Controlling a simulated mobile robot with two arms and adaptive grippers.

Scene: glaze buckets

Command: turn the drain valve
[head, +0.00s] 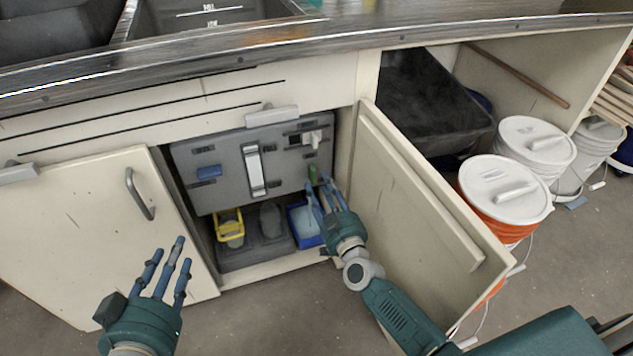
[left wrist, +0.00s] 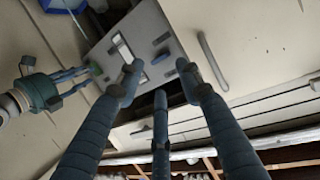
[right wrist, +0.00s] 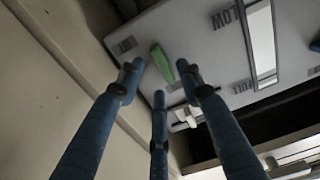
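A grey panel (head: 228,174) sits inside the open cabinet under the sink. A green handle (head: 313,174), which looks like the drain valve, is at its lower right; it also shows in the right wrist view (right wrist: 161,62), slanted. My right gripper (head: 324,192) is at the handle, its fingers spread. In the right wrist view the handle appears between the fingertips (right wrist: 160,80); I cannot tell whether they touch it. My left gripper (head: 168,262) is open and empty in front of the left cabinet door.
The panel also carries a blue handle (head: 208,172), a white gauge (head: 254,170) and a white lever (head: 312,137). Below stand a yellow caddy (head: 229,222) and a blue bin (head: 304,225). The open right door (head: 425,200) flanks my right arm. Lidded buckets (head: 505,190) stand right.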

